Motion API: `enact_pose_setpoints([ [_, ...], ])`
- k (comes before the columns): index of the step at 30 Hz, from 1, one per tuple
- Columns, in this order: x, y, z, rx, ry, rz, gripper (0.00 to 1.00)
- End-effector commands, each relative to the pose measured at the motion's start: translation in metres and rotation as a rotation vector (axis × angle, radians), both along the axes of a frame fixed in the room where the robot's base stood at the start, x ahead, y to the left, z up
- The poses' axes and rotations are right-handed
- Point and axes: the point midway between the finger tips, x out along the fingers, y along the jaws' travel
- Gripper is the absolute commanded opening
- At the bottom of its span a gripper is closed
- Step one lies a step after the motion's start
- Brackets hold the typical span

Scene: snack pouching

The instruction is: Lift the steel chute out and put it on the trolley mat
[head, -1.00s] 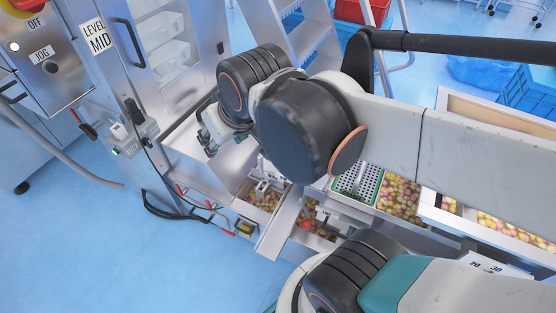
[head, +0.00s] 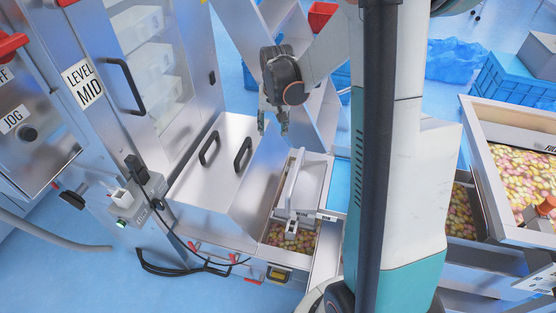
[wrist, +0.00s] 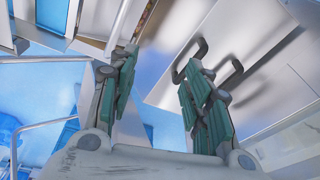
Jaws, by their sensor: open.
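A bright steel piece with a sloping top and two black handles, which looks like the steel chute (head: 232,185), sits against the machine's front in the head view. Its handles also show in the wrist view, on the pale steel face (wrist: 170,85) at upper right. My gripper (head: 273,124) is open and empty, fingers pointing down, past the chute's right side and apart from the handles in the head view. Both fingers (wrist: 158,100) show spread in the wrist view. A blue surface (head: 340,184) right of the chute may be the trolley mat, but my arm partly hides it.
A white scoop-like part (head: 304,185) stands over a bin of coloured snacks (head: 290,238) right of the chute. A larger snack bin (head: 480,120) is at right. A stepladder stands behind the gripper. Open blue floor (head: 100,285) lies at lower left.

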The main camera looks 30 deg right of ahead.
Motion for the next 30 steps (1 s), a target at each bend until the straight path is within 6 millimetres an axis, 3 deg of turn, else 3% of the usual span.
enact_pose_setpoints([
  [1,0.006,-0.014,-0.022,0.009,0.019,-0.031,0.45],
  [6,0.012,-0.05,-0.083,0.038,0.084,-0.126,0.45],
  [10,0.011,-0.069,-0.12,0.055,0.121,-0.179,0.45],
  [12,0.001,-0.085,-0.136,0.069,0.15,-0.224,0.45],
  [15,-0.007,-0.097,-0.149,0.083,0.178,-0.261,0.45],
  [20,-0.011,-0.102,-0.169,0.089,0.19,-0.279,0.45],
  [30,-0.011,-0.102,-0.229,0.088,0.19,-0.277,0.45],
])
